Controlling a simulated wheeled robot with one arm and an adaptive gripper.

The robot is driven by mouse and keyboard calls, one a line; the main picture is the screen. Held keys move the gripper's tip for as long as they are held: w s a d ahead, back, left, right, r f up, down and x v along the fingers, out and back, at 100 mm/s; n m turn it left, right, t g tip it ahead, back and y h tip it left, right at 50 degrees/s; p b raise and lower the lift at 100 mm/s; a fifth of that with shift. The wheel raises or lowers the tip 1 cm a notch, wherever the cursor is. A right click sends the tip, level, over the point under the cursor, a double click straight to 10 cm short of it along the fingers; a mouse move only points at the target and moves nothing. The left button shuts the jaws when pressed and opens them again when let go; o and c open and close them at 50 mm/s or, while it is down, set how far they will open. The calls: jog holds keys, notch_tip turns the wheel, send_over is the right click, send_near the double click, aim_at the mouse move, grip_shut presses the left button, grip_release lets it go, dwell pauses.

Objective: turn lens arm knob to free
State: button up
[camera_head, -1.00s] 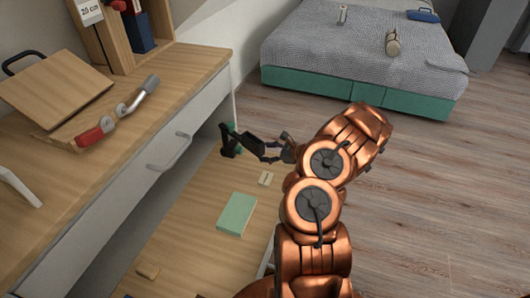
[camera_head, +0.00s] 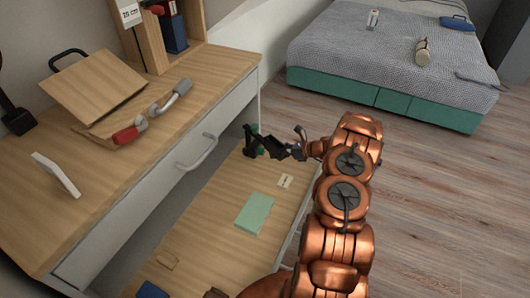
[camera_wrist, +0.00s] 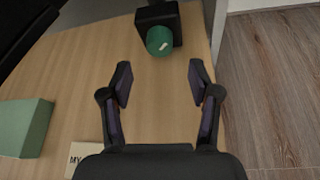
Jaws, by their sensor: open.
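A green round knob with a pale mark (camera_wrist: 158,42) sits on a black block (camera_wrist: 158,14) at the top middle of the wrist view. In the head view, the black fixture with green parts (camera_head: 250,141) stands at the far end of the lower wooden surface. My gripper (camera_wrist: 160,70) is open and empty. Its two fingers point toward the knob, one to each side of its line, with a gap between fingertips and knob. In the head view, my gripper (camera_head: 274,147) is just right of the fixture. The knob's mark is too small to read.
The lower wooden surface (camera_head: 215,255) bears a green book (camera_head: 254,213) and a small card (camera_head: 285,181). The desk (camera_head: 120,185) with its protruding handle (camera_head: 197,152) stands left, higher up. A bed (camera_head: 395,60) stands at the back. Bare floor (camera_head: 440,210) lies right of my arm.

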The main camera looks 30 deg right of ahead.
aim_at(264, 152)
jog(key=shift+b+x, duration=0.5)
jog(key=shift+x, duration=2.6)
jog(key=shift+c, duration=0.2)
jog(key=c, duration=1.1)
jog(key=shift+n+h, duration=0.4)
jog(key=shift+n, duration=0.1)
jog(key=shift+s+f+n+t+b, duration=0.15)
jog(key=shift+n+t+b, duration=0.15)
jog(key=shift+n+b, duration=0.15)
jog(key=shift+n+h+b, duration=0.45)
jog(key=shift+h+b, duration=0.15)
